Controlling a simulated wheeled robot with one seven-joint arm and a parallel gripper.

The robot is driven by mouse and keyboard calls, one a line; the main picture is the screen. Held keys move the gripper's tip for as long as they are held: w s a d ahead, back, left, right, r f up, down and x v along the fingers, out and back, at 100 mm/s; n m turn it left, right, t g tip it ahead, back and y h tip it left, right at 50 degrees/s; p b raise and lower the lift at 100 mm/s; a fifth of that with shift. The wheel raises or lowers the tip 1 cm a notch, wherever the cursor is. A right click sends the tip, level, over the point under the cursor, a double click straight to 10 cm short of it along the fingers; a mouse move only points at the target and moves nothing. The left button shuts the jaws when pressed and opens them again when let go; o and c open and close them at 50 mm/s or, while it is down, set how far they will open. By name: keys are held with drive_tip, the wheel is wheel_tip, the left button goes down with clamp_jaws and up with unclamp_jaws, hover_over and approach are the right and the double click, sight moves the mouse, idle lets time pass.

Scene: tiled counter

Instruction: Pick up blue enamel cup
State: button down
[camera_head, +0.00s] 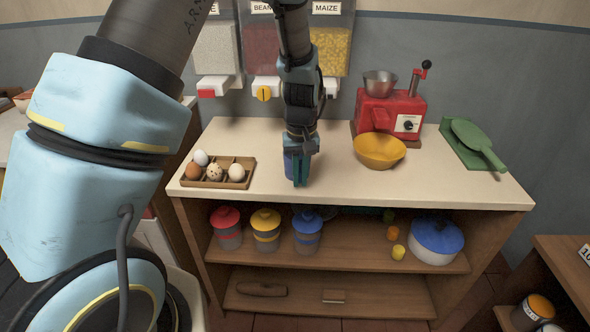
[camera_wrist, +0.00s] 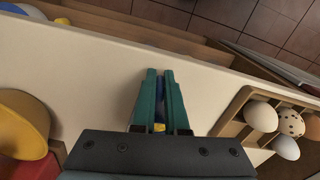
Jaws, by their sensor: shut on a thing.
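The blue enamel cup (camera_head: 289,166) is on the counter in the head view, mostly hidden behind my gripper (camera_head: 300,181). My gripper points down at the counter, between the egg tray and the yellow bowl. In the wrist view my gripper (camera_wrist: 159,72) has its two teal fingers close together, with a narrow strip of the blue cup (camera_wrist: 160,90) between them. The fingers are shut on the cup. Most of the cup is hidden, and I cannot tell whether it touches the counter.
A wooden egg tray (camera_head: 216,184) with several eggs stands to the left. A yellow bowl (camera_head: 379,151), a red grinder (camera_head: 389,115) and a green board (camera_head: 470,144) stand to the right. Dispensers hang behind. The counter's front strip is clear.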

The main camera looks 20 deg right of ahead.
wheel_tip(320, 180, up, 10)
drive_tip(key=shift+r+b, duration=0.1)
drive_tip(key=shift+b, duration=0.7)
drive_tip(key=c, duration=1.5)
unclamp_jaws()
clamp_jaws()
